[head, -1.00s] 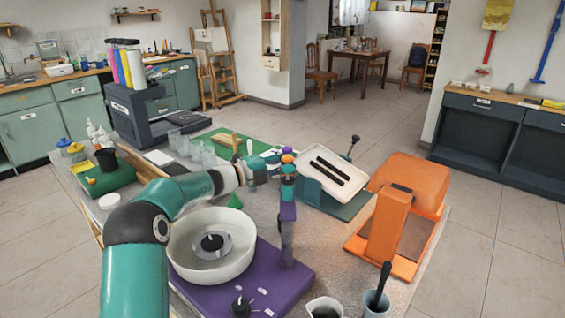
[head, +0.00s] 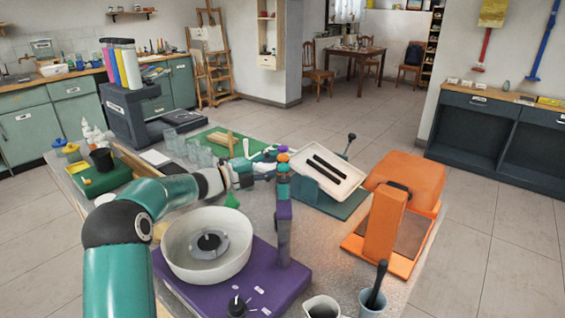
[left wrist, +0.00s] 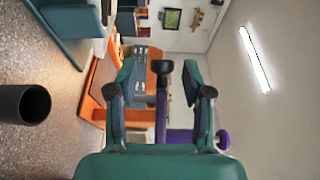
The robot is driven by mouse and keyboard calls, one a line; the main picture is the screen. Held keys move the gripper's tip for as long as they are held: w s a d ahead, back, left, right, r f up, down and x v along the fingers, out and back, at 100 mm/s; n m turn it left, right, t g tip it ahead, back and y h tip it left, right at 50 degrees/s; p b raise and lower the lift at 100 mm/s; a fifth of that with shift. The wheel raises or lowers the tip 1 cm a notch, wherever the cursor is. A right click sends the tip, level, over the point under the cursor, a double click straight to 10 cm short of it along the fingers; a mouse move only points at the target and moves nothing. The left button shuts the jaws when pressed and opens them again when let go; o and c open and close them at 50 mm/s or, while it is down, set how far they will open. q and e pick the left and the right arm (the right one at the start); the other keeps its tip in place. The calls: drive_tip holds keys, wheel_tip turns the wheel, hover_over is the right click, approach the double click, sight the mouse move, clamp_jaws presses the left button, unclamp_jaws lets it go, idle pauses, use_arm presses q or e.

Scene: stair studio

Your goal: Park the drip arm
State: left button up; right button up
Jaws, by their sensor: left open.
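A purple base (head: 230,290) at the table's front carries a wide white bowl (head: 181,247) with a grey disc and dark hub inside. A purple upright post (head: 284,232) stands at the bowl's right, with teal, orange and purple parts at its top (head: 283,160); I take it for the drip arm. My left gripper (head: 264,170) is just left of the post's top; whether it touches cannot be told. In the left wrist view its fingers (left wrist: 160,78) are spread and hold nothing, with purple (left wrist: 179,136) and orange parts beyond. My right gripper is not in view.
A white tray with dark bars on a green stand (head: 340,203) is close behind the post. An orange press (head: 382,225) stands to the right. Two cups (head: 372,303) are at the front edge. Clear jars (head: 190,150) and a green board (head: 222,138) are behind my arm.

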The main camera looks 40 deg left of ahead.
use_arm(q)
drive_tip(key=v, duration=0.9)
drive_tip(key=shift+f, duration=0.1)
